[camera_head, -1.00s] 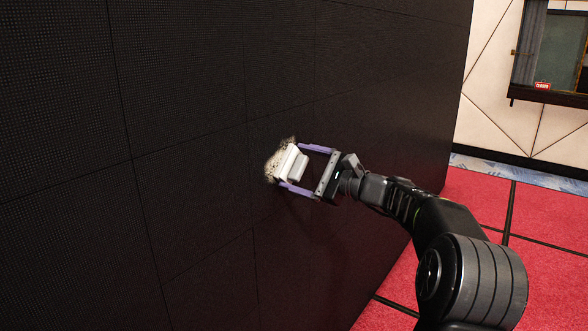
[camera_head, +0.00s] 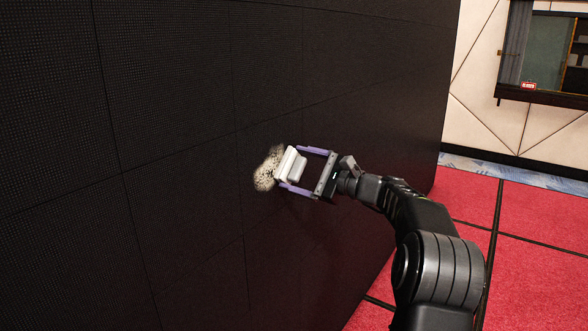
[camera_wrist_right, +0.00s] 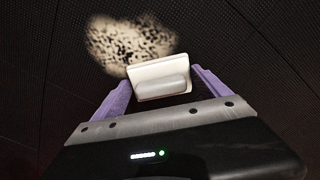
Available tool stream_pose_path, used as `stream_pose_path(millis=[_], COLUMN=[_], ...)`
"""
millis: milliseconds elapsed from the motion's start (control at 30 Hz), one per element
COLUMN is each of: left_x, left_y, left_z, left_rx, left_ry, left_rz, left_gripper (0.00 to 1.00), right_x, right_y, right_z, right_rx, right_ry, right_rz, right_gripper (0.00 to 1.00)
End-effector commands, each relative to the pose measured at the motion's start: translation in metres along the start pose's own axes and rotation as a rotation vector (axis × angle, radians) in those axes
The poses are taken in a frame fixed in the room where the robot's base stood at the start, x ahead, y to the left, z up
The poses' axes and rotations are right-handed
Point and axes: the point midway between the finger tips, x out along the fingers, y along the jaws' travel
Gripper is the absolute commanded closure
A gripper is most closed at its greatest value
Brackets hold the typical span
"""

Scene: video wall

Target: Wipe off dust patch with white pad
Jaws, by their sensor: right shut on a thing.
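The dust patch (camera_head: 267,172) is a pale speckled smudge on the black video wall (camera_head: 190,90). It also shows at the top of the right wrist view (camera_wrist_right: 128,42). The white pad (camera_head: 288,164) has a raised grip and is held between the purple fingers of my right gripper (camera_head: 302,170). In the right wrist view the pad (camera_wrist_right: 160,72) overlaps the lower edge of the patch. In the head view it is just right of the patch, at or very near the wall; contact cannot be told. My left gripper is not in view.
The wall is flat and divided into panels by thin seams. Red carpet (camera_head: 530,280) lies to the right. A pale panelled wall (camera_head: 480,90) with a window (camera_head: 548,50) stands at the back right.

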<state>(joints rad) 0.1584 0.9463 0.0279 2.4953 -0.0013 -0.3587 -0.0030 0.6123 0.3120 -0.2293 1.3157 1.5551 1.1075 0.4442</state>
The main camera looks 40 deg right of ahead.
Motion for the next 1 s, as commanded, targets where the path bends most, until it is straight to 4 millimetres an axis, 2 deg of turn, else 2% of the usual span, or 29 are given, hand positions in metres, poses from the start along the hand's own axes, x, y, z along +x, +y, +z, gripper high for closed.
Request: stream_pose_path(millis=[667,1000], left_x=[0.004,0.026], left_y=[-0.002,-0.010], left_z=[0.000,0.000], left_rx=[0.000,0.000], left_ry=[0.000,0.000], left_rz=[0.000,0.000], left_gripper=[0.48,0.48], right_x=[-0.001,0.001], right_y=[0.001,0.022], right_z=[0.000,0.018], right_rx=[-0.001,-0.001], right_ry=[-0.001,-0.003], right_rz=[0.000,-0.001], right_gripper=[0.47,0.47])
